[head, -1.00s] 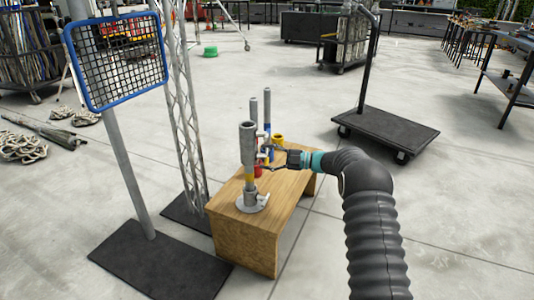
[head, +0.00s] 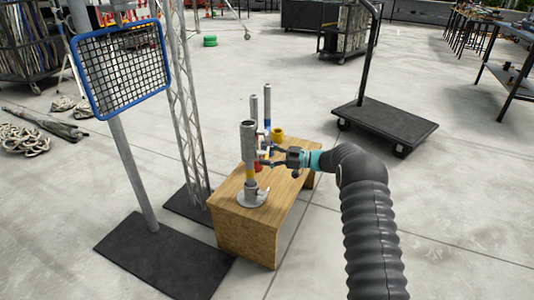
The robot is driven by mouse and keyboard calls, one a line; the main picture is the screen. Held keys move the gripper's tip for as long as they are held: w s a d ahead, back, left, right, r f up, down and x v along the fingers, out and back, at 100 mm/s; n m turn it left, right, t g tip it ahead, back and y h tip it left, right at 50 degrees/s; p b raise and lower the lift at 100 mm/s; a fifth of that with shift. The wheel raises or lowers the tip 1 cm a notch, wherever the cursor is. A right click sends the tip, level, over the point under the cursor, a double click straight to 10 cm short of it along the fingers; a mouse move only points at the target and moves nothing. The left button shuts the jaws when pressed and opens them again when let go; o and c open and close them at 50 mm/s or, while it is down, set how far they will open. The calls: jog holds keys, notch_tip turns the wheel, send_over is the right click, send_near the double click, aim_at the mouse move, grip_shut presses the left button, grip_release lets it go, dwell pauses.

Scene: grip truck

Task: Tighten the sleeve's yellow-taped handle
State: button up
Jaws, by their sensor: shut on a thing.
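The grey metal sleeve (head: 248,138) stands upright on a round flanged base (head: 252,198) at the near end of a wooden box. A yellow band (head: 250,174) shows low on the upright. My gripper (head: 266,157) reaches in from the right and is shut at the sleeve's right side, on what appears to be its small handle. The fingers cover most of that handle, so its yellow tape and exact angle cannot be made out. Another small lever (head: 262,195) sticks out at the base.
On the wooden box (head: 245,237), behind the sleeve, stand a blue-banded post (head: 267,110), another grey post (head: 254,105), a red piece (head: 258,166) and a yellow cup-like piece (head: 278,134). A blue-framed grid (head: 125,70) and lattice mast stand left. A flat cart (head: 390,128) stands right.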

jog(key=shift+f+m, duration=0.2)
jog(key=shift+m, duration=0.1)
jog(key=o, duration=1.2)
jog(key=shift+r, duration=0.1)
jog(key=d, duration=0.8)
jog(key=s+d, duration=0.1)
jog(key=d, duration=0.3)
